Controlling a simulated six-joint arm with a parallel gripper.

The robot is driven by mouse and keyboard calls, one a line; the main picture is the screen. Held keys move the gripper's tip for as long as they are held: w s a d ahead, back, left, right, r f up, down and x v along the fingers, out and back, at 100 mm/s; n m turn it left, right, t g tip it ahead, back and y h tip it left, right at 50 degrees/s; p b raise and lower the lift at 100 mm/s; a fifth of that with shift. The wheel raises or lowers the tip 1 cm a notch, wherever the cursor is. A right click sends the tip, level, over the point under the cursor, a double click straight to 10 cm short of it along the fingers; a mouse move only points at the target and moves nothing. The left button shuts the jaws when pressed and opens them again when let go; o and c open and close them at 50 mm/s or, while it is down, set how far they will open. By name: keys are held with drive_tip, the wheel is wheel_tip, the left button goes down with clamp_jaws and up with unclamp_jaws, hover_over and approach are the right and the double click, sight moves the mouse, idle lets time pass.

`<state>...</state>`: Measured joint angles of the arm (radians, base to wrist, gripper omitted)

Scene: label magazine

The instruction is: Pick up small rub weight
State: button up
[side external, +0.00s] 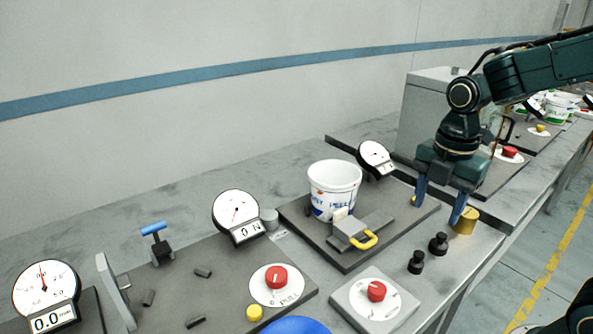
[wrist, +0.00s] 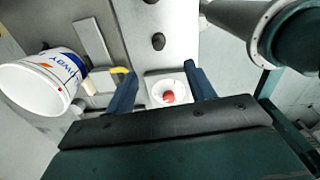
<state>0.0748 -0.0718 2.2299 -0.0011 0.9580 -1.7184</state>
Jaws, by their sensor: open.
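Two small black knobbed weights stand upright on the bench at the front right, a nearer one (side external: 417,262) and a farther one (side external: 438,243). A brass cylinder (side external: 466,220) stands beyond them, partly behind one of my fingers. I cannot tell for certain which is the small rub weight. My gripper (side external: 438,213) is open and empty, pointing down above the bench edge near the brass cylinder. In the wrist view, my open blue fingers (wrist: 160,87) show with nothing between them.
A white printed tub (side external: 334,190) and a grey clamp with a yellow handle (side external: 350,234) sit on a dark plate left of my gripper. A red knob on a pale block (side external: 376,291) is nearer. Dial gauges (side external: 236,212) stand behind. A grey cabinet (side external: 425,110) stands at the back.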

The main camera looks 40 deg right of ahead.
sight(419, 253)
drive_tip(key=shift+w+d+f+n, duration=0.1)
drive_tip(key=shift+w+f+n, duration=0.15)
drive_tip(key=shift+n, duration=0.25)
drive_tip(key=shift+f, duration=0.15)
drive_tip(key=shift+f, duration=4.2)
drive_tip(key=shift+f, duration=2.6)
drive_tip(key=shift+w, duration=0.1)
clamp_jaws()
